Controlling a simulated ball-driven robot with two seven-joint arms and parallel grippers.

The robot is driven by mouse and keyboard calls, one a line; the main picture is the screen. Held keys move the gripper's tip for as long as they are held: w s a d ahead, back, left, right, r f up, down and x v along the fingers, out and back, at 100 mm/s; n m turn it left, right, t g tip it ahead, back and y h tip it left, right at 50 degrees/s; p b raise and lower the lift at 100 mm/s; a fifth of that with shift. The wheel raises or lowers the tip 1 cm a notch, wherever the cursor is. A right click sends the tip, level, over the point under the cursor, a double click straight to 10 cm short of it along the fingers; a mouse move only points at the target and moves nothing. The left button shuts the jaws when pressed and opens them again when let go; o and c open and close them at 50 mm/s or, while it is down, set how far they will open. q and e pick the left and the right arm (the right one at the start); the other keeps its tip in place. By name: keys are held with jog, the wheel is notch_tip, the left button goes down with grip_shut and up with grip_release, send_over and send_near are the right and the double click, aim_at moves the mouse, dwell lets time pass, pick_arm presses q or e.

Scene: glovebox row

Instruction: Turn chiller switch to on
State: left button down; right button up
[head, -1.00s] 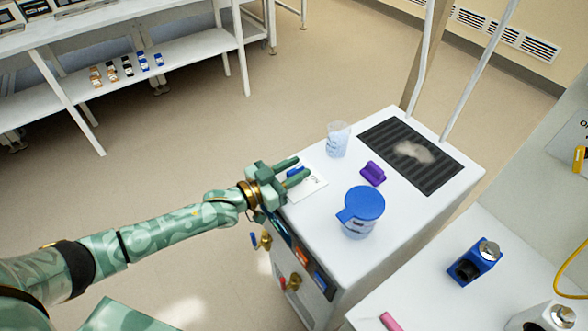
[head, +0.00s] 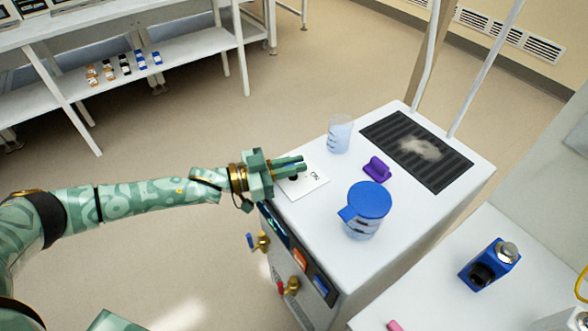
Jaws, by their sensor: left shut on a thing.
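The chiller (head: 300,221) is a white cabinet in the middle right of the head view. A white switch plate with a printed ON label (head: 315,178) lies on its top near the left edge. My left gripper (head: 297,166) is over this plate, its fingers close together and shut on the chiller switch. The switch's blue lever is almost wholly hidden by the fingers, so its exact position cannot be told. My right gripper is not in view.
On the chiller top stand a clear beaker (head: 340,134), a purple object (head: 377,169), a blue-lidded jug (head: 369,200) and a dark grille (head: 416,150). Valves (head: 260,242) stick out from its front. A white bench with a blue device (head: 489,266) is at right.

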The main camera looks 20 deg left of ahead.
pick_arm(q)
jog(key=shift+f+m+g+h+b, duration=0.1)
jog(key=shift+m+g+h+b, duration=0.95)
jog(key=shift+g, duration=0.75)
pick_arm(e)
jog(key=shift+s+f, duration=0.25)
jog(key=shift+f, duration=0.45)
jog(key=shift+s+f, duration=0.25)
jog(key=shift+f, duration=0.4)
pick_arm(q)
jog(key=shift+m, duration=0.35)
jog(key=c, duration=1.5)
grip_release()
jog(key=v, duration=1.6)
jog(key=shift+a+r+p, duration=0.2)
jog(key=shift+a+p, duration=0.1)
jog(key=shift+p, duration=0.1)
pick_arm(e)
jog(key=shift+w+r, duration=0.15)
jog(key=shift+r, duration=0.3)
pick_arm(q)
jog(key=shift+w, duration=0.1)
